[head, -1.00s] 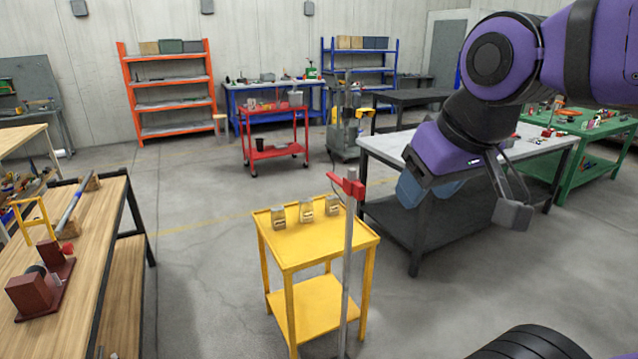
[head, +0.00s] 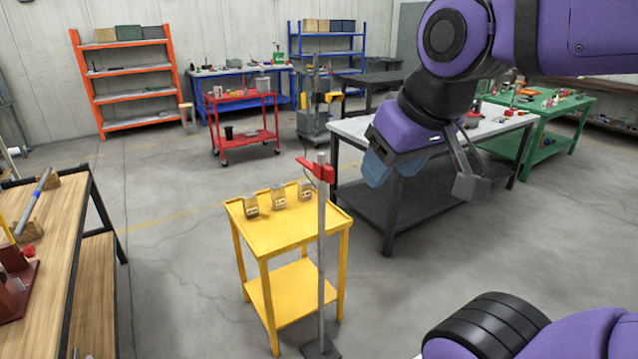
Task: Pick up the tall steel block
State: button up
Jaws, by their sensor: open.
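Three small grey-brown blocks with pale marked faces stand in a row along the back of the yellow cart's top: a left block (head: 251,207), a middle block (head: 279,196) and a right block (head: 305,191). They are small in view, and I cannot tell which one is the tall steel block. My gripper (head: 425,180) is open and appears empty, pointing down at the upper right. In the picture it is to the right of the blocks and well apart from them. It overlaps the grey-topped table behind.
A steel post (head: 322,255) with a red clamp (head: 318,169) stands before the yellow cart (head: 280,240), close to the right block in view. A wooden bench (head: 45,270) is at left, a grey-topped table (head: 350,130) behind right. Floor between bench and cart is clear.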

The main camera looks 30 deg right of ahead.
aim_at(304, 186)
jog(key=i+l, duration=0.55)
jog(key=l, duration=0.15)
jog(key=i+l, duration=1.15)
jog(key=l, duration=0.2)
jog(key=u, duration=0.05)
